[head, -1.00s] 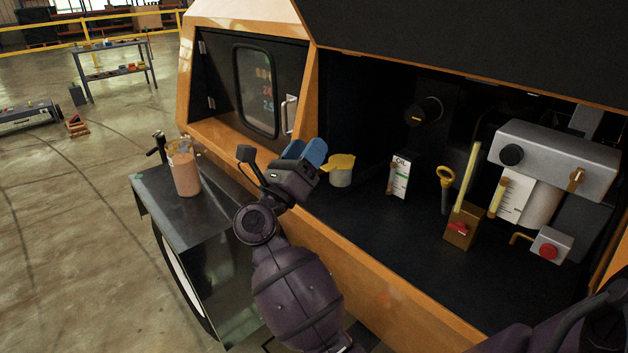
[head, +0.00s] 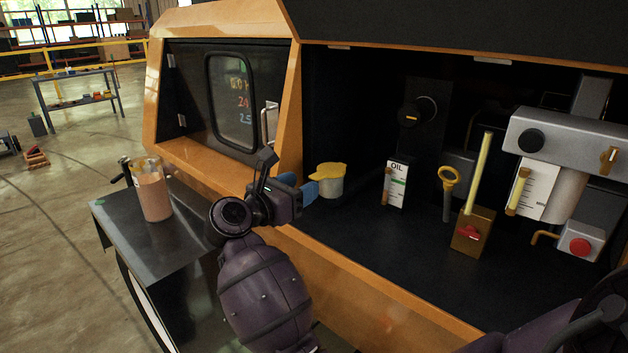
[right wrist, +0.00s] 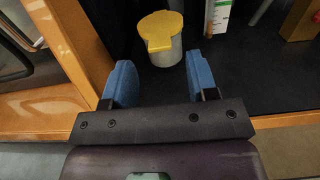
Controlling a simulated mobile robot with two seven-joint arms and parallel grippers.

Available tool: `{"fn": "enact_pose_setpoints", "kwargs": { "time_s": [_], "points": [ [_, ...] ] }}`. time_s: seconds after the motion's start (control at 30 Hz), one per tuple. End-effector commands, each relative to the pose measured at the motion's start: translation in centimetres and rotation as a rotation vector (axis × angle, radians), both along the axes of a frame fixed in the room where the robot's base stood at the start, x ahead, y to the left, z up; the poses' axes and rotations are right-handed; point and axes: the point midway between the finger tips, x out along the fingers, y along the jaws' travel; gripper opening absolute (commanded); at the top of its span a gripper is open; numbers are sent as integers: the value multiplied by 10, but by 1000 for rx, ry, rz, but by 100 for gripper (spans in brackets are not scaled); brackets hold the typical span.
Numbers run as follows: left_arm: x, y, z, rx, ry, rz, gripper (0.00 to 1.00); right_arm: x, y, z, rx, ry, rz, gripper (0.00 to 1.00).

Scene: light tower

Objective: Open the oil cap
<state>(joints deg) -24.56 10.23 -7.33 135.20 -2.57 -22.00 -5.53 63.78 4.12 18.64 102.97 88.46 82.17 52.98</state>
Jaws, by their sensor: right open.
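The yellow oil cap (head: 328,171) sits on a short, pale round filler neck (head: 330,187) at the left front of the dark engine bay. It has a tab on one side and looks closed. My right gripper (head: 303,190) is just left of the cap and neck, its blue fingers pointing at them. In the right wrist view, my right gripper (right wrist: 160,84) is open and empty, with the cap (right wrist: 161,28) ahead between the lines of its two fingers. I cannot tell whether a finger touches the neck. My left gripper is not in view.
An OIL level gauge (head: 397,183) stands right of the neck. The orange sill (head: 375,305) runs in front. A jar (head: 153,190) stands on a dark side surface.

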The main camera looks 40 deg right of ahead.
Motion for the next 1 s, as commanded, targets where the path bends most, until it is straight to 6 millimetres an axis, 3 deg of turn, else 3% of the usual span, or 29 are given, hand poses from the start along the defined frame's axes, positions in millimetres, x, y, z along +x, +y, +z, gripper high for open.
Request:
{"fn": "enact_pose_setpoints", "kwargs": {
  "time_s": [0.1, 0.3, 0.73, 0.77, 1.0],
  "points": [
    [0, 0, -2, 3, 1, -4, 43, 1, -20, -2, -2, 2, -2, 53],
    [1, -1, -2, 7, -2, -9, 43, 3, -43, -1, -2, 3, -1, 53],
    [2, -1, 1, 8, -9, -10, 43, 4, -51, 0, 0, 1, 1, 53],
    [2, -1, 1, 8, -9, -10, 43, 4, -51, 0, 0, 1, 1, 52],
    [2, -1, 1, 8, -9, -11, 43, 4, -51, 0, 0, 1, 1, 15]
  ]
}}
